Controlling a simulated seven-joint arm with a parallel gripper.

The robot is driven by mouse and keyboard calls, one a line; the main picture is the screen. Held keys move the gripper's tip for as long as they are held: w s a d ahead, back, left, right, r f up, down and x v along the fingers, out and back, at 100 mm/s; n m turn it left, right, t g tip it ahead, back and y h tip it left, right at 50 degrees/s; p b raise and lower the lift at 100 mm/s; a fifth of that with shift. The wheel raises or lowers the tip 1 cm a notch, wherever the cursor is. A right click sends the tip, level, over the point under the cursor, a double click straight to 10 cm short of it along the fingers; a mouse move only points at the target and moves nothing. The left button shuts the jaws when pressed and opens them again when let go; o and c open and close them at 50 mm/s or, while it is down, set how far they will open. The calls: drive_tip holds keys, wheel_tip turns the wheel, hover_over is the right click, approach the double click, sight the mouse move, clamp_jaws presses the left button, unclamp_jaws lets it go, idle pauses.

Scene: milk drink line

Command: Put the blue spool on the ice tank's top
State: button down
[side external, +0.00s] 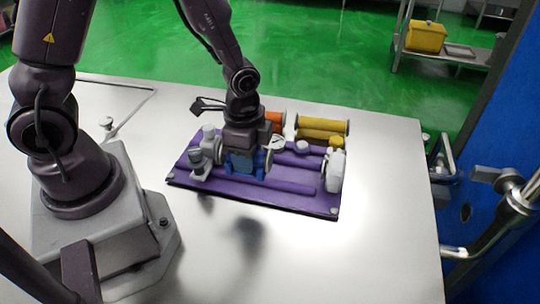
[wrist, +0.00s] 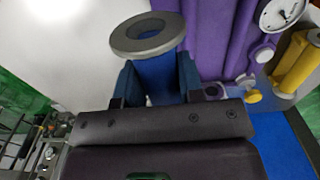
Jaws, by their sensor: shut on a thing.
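The blue spool (wrist: 158,72), with a grey ring-shaped flange, is between my gripper's (wrist: 155,85) blue fingers in the wrist view. My gripper is shut on it. In the side external view, my gripper (side external: 245,165) points down over the purple board (side external: 250,200), and a grey flange (side external: 267,163) shows beside the fingers. The fingers hide most of the spool there, and its height above the board is hard to judge. An orange cylinder (side external: 275,118) and a yellow cylinder (side external: 323,126) lie at the board's back. I cannot tell which part is the ice tank.
Grey fittings (side external: 200,160) stand at the board's left, and a white bottle-like part (side external: 335,170) stands at its right. A round dial (wrist: 280,12) shows in the wrist view. The table (side external: 370,240) is clear in front and to the right.

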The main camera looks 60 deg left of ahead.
drive_tip(key=shift+s+r, duration=0.55)
drive_tip(key=shift+r, duration=0.05)
wheel_tip(320, 180, up, 8)
drive_tip(key=shift+s+a+f, duration=0.1)
drive_tip(key=s+a+n, duration=0.2)
drive_tip(key=a+n, duration=0.7)
drive_tip(key=a, duration=0.2)
drive_tip(key=s+a+n, duration=0.2)
drive_tip(key=a+n, duration=0.7)
drive_tip(key=a, duration=0.1)
drive_tip(key=w+a+f, duration=0.3)
drive_tip(key=f, duration=0.1)
drive_tip(key=w+a+f, duration=0.2)
drive_tip(key=w+f, duration=0.2)
drive_tip(key=f, duration=0.1)
drive_tip(key=w+a+f, duration=0.3)
drive_tip(key=w+f, duration=0.1)
drive_tip(key=f, duration=0.1)
drive_tip(key=shift+a, duration=0.3)
drive_tip(key=shift+w+a+f, duration=0.1)
drive_tip(key=shift+f, duration=0.85)
drive_tip(key=shift+w+a+f, duration=0.1)
drive_tip(key=shift+f, duration=0.85)
drive_tip(key=shift+f, duration=0.1)
